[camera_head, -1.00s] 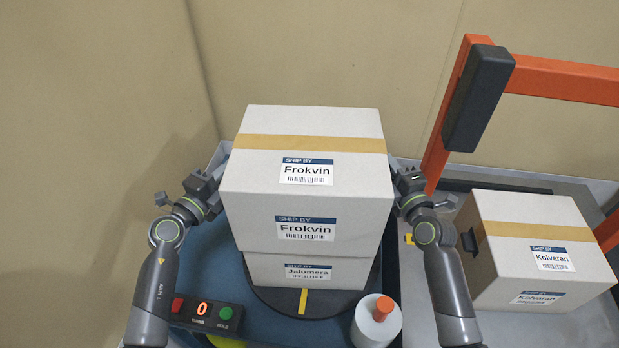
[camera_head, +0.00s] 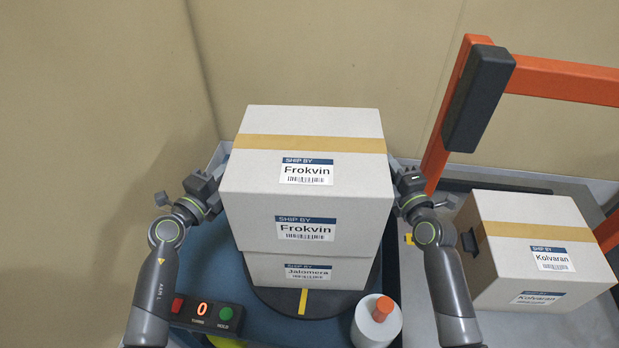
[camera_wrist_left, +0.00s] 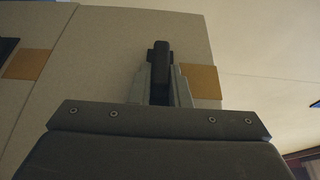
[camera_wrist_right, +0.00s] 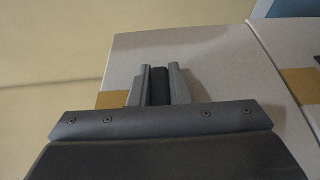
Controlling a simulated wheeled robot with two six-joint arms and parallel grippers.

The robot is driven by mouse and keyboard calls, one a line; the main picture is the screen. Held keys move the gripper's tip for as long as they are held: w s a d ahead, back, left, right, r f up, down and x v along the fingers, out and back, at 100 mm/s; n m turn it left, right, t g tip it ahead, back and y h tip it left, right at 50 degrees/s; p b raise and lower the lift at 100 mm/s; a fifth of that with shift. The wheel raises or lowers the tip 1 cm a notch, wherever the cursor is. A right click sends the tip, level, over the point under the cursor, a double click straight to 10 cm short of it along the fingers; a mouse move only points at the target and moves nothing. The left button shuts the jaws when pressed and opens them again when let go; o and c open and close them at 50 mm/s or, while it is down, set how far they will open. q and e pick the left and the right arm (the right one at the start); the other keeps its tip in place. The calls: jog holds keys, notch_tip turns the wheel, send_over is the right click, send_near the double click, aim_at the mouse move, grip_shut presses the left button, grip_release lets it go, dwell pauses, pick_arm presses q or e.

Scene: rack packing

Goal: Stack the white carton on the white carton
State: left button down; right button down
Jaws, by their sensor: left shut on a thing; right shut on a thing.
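A large white carton labelled Frokvin (camera_head: 260,205), with tan tape across its top, is on or just over a white carton labelled Jalomera (camera_head: 265,268); I cannot tell whether they touch. The lower carton is on a dark round turntable (camera_head: 340,302) and mostly hidden. My left gripper (camera_head: 217,180) is at the Frokvin carton's left side, shut on a dark side handle (camera_wrist_left: 162,65). My right gripper (camera_head: 396,175) is at the right side, shut on a dark handle (camera_wrist_right: 158,85). The fingertips are partly hidden in the head view.
A white Kolvaran carton (camera_head: 500,270) stands on the grey surface at right, beside an orange frame (camera_head: 560,80) with a dark pad (camera_head: 479,98).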

pick_arm(q)
jog(key=shift+r, duration=0.3)
pick_arm(e)
jog(key=shift+r, duration=0.3)
